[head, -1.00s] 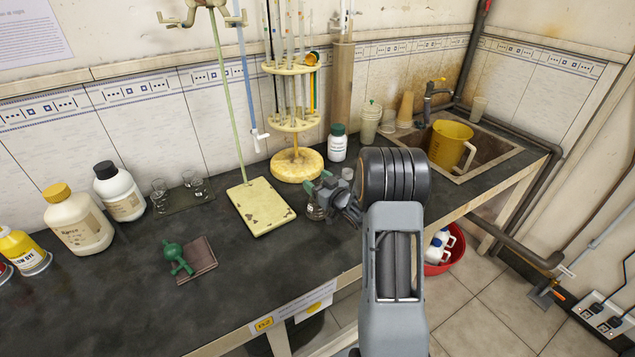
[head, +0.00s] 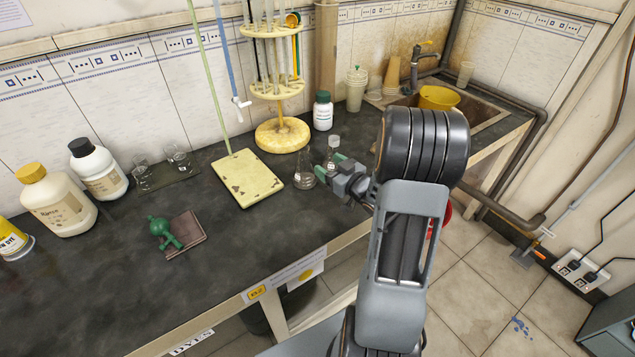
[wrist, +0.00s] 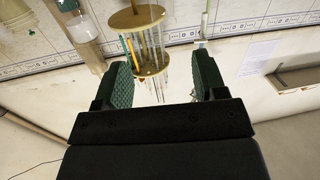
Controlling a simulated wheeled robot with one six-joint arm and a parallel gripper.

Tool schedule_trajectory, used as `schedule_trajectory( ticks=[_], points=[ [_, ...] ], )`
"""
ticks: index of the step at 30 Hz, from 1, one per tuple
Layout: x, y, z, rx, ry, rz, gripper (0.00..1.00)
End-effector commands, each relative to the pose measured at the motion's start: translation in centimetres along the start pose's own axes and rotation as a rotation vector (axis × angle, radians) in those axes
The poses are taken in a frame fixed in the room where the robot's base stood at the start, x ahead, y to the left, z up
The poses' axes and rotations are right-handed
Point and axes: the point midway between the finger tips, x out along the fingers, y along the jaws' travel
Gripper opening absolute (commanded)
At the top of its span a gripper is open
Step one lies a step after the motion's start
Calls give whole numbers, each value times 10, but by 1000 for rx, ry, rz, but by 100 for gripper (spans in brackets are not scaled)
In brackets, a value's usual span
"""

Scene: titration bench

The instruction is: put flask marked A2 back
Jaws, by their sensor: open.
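A small clear conical flask (head: 303,179) stands upright on the dark bench, right of the yellow burette stand base plate (head: 248,179). No mark on it can be read. My gripper (head: 329,166) is open and empty just right of this flask, its green finger pads close to it but seemingly apart. In the wrist view my two fingers stand wide apart with nothing between them (wrist: 163,85). Two more small clear flasks (head: 142,172) (head: 178,157) stand on a dark tray (head: 168,180) at the back left; their marks are unreadable too.
A round pipette rack (head: 282,136), a white bottle with green cap (head: 322,111) and a small pale container (head: 334,142) stand behind my gripper. The front left bench is clear.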

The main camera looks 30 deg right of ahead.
Motion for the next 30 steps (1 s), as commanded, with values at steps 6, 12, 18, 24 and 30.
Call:
schedule_trajectory(
  ticks=[6, 12, 18, 24, 30],
  points=[
    [13, -6, -25, -99, -235, 168, 65],
    [-12, -37, -47, -74, -552, 340, 65],
    [-64, -99, -56, 50, -850, 351, 65],
    [-115, -158, -60, 153, -1070, 254, 65],
    [-143, -189, -62, 198, -1183, 175, 65]
  ],
)
